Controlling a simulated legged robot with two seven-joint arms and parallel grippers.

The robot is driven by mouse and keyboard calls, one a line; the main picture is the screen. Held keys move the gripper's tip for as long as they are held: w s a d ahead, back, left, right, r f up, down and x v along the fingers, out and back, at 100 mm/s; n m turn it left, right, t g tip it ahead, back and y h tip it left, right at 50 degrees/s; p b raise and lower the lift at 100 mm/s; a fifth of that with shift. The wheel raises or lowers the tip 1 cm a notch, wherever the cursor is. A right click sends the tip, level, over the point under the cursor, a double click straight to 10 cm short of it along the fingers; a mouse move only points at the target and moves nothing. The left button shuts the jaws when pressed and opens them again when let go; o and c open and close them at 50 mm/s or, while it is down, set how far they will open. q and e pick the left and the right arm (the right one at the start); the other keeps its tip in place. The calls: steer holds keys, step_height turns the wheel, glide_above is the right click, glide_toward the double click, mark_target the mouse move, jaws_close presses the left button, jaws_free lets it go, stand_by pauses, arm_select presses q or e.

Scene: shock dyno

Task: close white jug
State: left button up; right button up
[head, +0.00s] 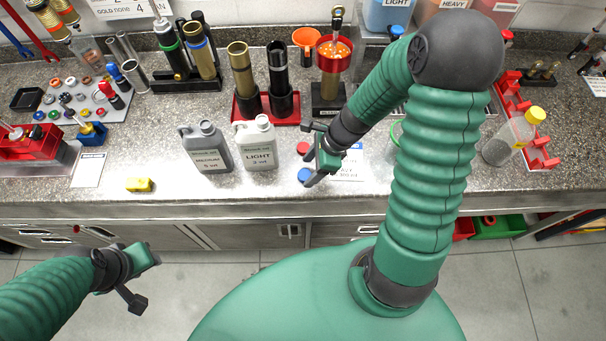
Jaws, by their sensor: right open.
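The white jug (257,148), labelled LIGHT, stands upright on the bench near the middle. Its neck (262,121) shows white at the top, with no coloured cap visible on it. A red cap (302,148) and a blue cap (304,175) lie on the bench to the right of the jug. My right gripper (311,156) is open and empty, over the bench right of the white jug and close to both caps. My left gripper (143,279) is low at the left, in front of the bench, with its fingers apart and empty.
A grey jug (207,148), labelled MEDIUM, stands just left of the white jug. Shock tubes in a red tray (266,109) stand behind. A yellow block (139,184) lies near the front edge.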

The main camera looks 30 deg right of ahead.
mark_target(304, 176)
steer(key=shift+x, duration=0.85)
steer(key=shift+w+d+f, duration=0.15)
steer(key=shift+w+f, duration=0.05)
steer(key=shift+f, duration=0.35)
steer(key=shift+r, duration=0.1)
steer(key=c, duration=0.4)
jaws_close()
